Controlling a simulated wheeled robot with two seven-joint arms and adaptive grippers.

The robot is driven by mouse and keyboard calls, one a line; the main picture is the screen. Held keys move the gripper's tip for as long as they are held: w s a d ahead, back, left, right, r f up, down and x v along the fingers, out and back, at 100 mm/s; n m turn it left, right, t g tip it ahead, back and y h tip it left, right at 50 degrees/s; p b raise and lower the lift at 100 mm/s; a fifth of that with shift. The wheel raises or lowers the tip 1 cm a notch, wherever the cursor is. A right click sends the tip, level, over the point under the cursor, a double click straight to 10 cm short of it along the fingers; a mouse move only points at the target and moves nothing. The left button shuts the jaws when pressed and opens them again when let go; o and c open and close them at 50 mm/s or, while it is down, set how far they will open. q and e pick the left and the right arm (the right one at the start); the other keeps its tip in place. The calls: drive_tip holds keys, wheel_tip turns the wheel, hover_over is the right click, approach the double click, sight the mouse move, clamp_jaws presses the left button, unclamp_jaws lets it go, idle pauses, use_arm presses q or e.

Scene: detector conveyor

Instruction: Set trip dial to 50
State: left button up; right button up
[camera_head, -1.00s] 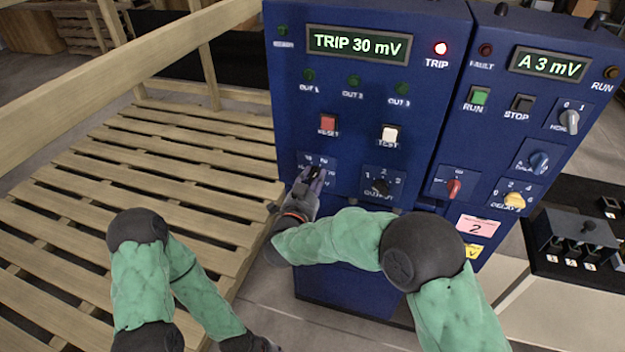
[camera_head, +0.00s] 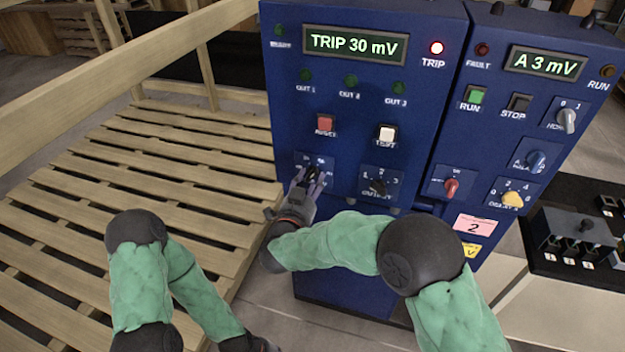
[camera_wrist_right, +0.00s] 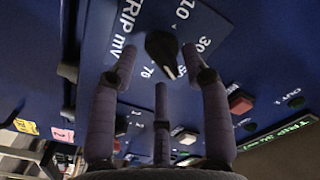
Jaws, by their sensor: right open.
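The trip dial's black knob (camera_wrist_right: 161,48) is close up in the right wrist view, on a plate marked TRIP mV with 10, 30, 50 and 70 around it. Its white pointer line slants down in that picture, towards the side with 50 and 70. The display (camera_head: 355,45) reads TRIP 30 mV. My right gripper (camera_head: 312,178) is at the dial in the head view and hides most of it. In the wrist view its open fingers (camera_wrist_right: 159,62) stand around the knob; contact cannot be told. My left arm is low at left, its gripper out of view.
The red reset button (camera_head: 325,123), white test button (camera_head: 386,134) and output knob (camera_head: 377,187) sit close to the dial. A second blue cabinet (camera_head: 480,150) with more knobs stands at right. A slatted wooden pallet (camera_head: 150,190) lies at left.

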drive_tip(key=v, duration=1)
drive_tip(key=shift+s, duration=0.35)
drive_tip(key=shift+w, duration=0.1)
drive_tip(key=w+d+f+n+g+y+p, duration=0.1)
drive_tip(key=w+d+f+n+y, duration=0.1)
drive_tip(key=f, duration=0.4)
drive_tip(key=w+d+f+n+g+y, duration=0.1)
drive_tip(key=w+d+f+g, duration=0.1)
drive_tip(key=f, duration=0.3)
drive_tip(key=s+d+f+n+g+y+p, duration=0.1)
drive_tip(key=s+d+f+g+y, duration=0.1)
drive_tip(key=f, duration=0.5)
drive_tip(key=s+d+f+n+g+y, duration=0.1)
drive_tip(key=s+d+f+n+g, duration=0.15)
drive_tip(key=f, duration=0.45)
drive_tip(key=s+d+f+g+y+p, duration=0.1)
drive_tip(key=s+f+g, duration=0.3)
drive_tip(key=s, duration=0.7)
drive_tip(key=s+d+f+g+y+p, duration=0.1)
drive_tip(key=s+f+g, duration=0.4)
drive_tip(key=s, duration=0.6)
wheel_tip(320, 180, down, 3)
drive_tip(key=shift+d+r+n+y, duration=0.25)
drive_tip(key=shift+d+n+y, duration=0.1)
drive_tip(key=shift+d+y, duration=0.6)
drive_tip(key=shift+d, duration=0.1)
drive_tip(key=shift+c, duration=0.3)
